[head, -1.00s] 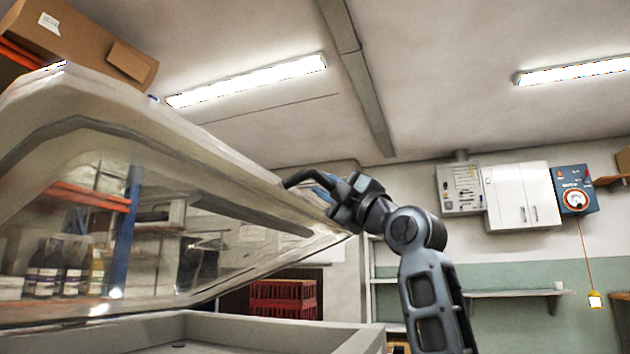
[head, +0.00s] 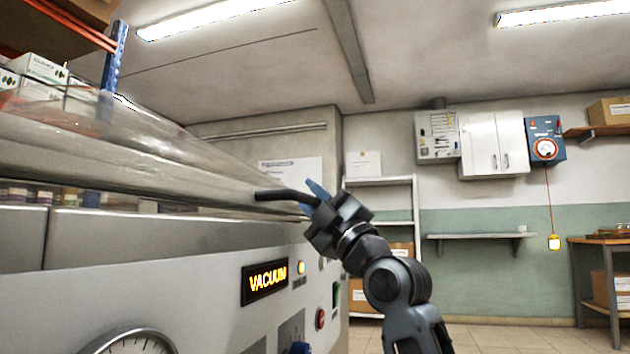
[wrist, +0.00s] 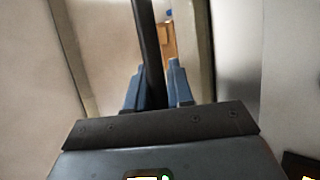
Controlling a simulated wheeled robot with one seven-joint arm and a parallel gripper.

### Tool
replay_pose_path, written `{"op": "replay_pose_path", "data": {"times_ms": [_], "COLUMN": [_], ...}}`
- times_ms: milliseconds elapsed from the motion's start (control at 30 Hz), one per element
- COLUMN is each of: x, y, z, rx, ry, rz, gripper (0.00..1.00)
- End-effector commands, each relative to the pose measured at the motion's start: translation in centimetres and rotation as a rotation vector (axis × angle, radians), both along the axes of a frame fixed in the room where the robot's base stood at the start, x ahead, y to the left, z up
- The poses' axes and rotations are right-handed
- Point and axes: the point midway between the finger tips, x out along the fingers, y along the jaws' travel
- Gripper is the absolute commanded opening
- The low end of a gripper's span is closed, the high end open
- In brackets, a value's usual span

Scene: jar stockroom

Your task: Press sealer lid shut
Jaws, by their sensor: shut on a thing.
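The sealer's clear lid (head: 150,165) is low over the grey sealer body (head: 190,268) at the left of the head view, nearly level. I cannot tell whether its rim touches the body all round. A black handle (head: 280,196) sticks out at the lid's front corner. My gripper (head: 312,197) is at this handle with its blue fingers closed around it. In the wrist view the handle (wrist: 151,60) runs as a dark bar between the fingertips (wrist: 158,88).
The sealer front has a lit VACUUM display (head: 265,281), a gauge (head: 130,343) and a red button (head: 320,318). Behind stand a white shelf rack (head: 382,183) and a wall shelf (head: 470,237). A workbench (head: 600,240) is at far right. The floor (head: 500,338) between is clear.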

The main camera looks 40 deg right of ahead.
Motion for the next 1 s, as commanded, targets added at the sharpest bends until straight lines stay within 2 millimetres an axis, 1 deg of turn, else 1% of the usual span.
{"op": "replay_pose_path", "data": {"times_ms": [33, 200, 400, 700, 733, 800, 1000], "x": [-0.1, -0.1, 0.1, 0.4, 0.4, 0.4, 0.4], "y": [-0.1, 0.1, 0.2, 0.3, 0.3, 0.3, 0.4], "z": [-1.1, -2.4, -3.2, -3.6, -3.6, -3.6, -3.6], "rx": [0.002, 0.003, 0.002, 0.002, 0.002, 0.002, 0.001], "ry": [-0.001, -0.003, 0.003, 0.014, 0.015, 0.015, 0.015], "rz": [-0.003, -0.004, -0.005, -0.003, -0.003, -0.003, -0.001], "gripper": [0.00, 0.00, 0.00, 0.00, 0.23, 0.27, 0.27]}}
